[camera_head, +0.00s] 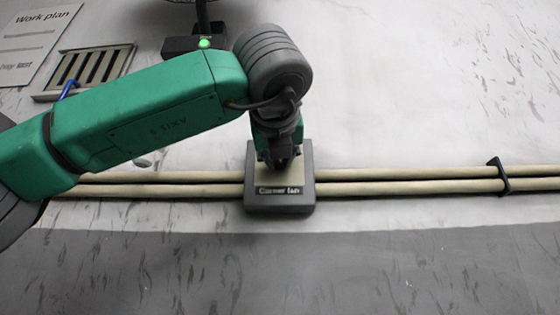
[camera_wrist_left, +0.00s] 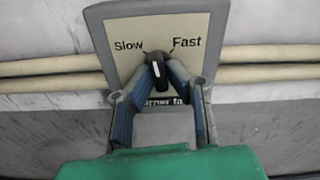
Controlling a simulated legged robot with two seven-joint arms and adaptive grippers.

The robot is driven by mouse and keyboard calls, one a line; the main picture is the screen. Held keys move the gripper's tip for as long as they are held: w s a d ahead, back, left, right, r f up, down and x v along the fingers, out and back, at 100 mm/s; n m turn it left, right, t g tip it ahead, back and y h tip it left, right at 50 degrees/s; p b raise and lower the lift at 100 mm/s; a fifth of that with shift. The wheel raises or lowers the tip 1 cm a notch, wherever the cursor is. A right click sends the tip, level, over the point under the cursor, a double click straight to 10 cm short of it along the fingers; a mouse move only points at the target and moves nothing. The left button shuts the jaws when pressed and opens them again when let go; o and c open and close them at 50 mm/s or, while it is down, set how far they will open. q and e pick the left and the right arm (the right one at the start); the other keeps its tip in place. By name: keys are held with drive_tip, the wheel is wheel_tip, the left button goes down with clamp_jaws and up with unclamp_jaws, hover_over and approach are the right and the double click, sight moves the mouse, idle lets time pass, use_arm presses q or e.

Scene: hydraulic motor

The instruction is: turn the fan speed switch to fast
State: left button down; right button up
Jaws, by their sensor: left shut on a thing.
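The fan speed switch box (camera_head: 308,180) is mounted on the wall in the middle of the head view, with a grey frame and a beige face. In the left wrist view its face (camera_wrist_left: 188,27) carries the words "Slow" at left and "Fast" at right. A dark knob (camera_wrist_left: 155,60) sits below and between the words; its upper end leans slightly toward "Slow". My left gripper (camera_wrist_left: 157,78) is shut on the knob, one finger on each side. In the head view the left gripper (camera_head: 279,160) covers the knob and most of the face. My right gripper is not in view.
Two beige pipes (camera_head: 400,181) run along the wall on both sides of the box, held by a black clamp (camera_head: 499,176). A vent grille (camera_head: 95,67), a work plan sheet (camera_head: 36,42) and a dark fan base with a green light (camera_head: 204,43) are above.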

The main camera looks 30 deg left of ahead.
use_arm(q)
drive_tip(key=m, duration=0.2)
drive_tip(key=shift+s+a+r+m, duration=0.1)
drive_tip(key=shift+a+r+m, duration=0.1)
drive_tip(key=shift+r+m, duration=0.15)
drive_tip(key=m, duration=0.2)
drive_tip(key=shift+m, duration=0.35)
drive_tip(key=m+p, duration=0.1)
drive_tip(key=m, duration=0.4)
drive_tip(key=c, duration=1.7)
unclamp_jaws()
drive_tip(key=shift+o, duration=0.6)
drive_tip(key=shift+w+f, duration=0.25)
drive_tip(key=shift+w, duration=0.2)
drive_tip(key=shift+s, duration=0.1)
